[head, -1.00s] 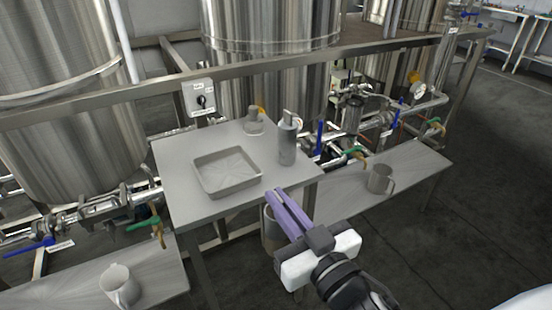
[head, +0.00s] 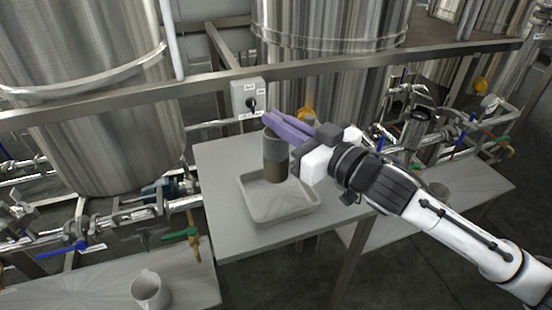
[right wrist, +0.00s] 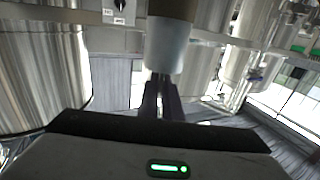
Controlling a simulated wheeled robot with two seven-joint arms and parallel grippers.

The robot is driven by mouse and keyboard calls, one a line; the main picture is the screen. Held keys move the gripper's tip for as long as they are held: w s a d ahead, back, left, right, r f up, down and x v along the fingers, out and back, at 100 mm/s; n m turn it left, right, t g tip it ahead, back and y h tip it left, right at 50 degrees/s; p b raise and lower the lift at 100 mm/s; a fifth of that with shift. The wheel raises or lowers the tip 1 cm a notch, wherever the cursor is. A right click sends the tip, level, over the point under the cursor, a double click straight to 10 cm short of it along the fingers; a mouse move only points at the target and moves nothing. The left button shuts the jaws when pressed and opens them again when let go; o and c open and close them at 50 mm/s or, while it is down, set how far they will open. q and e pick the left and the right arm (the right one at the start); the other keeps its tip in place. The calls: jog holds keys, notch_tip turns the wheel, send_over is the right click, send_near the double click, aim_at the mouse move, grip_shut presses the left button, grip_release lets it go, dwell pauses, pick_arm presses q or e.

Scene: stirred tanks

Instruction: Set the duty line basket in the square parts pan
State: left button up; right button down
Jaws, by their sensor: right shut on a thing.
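The duty line basket, a grey and brown cylinder (head: 275,165), hangs upright from my right gripper (head: 282,128). The purple fingers are shut on its upper part. It also shows between the fingers in the right wrist view (right wrist: 168,45). The square parts pan (head: 282,212) is a shallow grey metal tray on the table. The basket's lower end appears over the back part of the pan; it seems held above the pan floor, but the exact height is hard to tell. My left gripper is not in view.
The pan stands on a grey table (head: 225,165). A switch box (head: 248,98) is behind it, on the frame by the large steel tanks. A metal mug (head: 148,290) stands on a lower bench at left.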

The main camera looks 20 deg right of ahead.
aim_at(285, 153)
notch_tip(285, 153, down, 2)
jog(key=shift+s+f, duration=0.1)
jog(key=shift+f, duration=0.15)
jog(key=shift+f+b, duration=0.4)
jog(key=shift+f, duration=1.6)
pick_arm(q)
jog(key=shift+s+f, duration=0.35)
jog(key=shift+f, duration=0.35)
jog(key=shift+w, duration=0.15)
pick_arm(e)
jog(key=c, duration=1.9)
grip_release()
jog(key=shift+f, duration=0.15)
jog(key=shift+c, duration=0.2)
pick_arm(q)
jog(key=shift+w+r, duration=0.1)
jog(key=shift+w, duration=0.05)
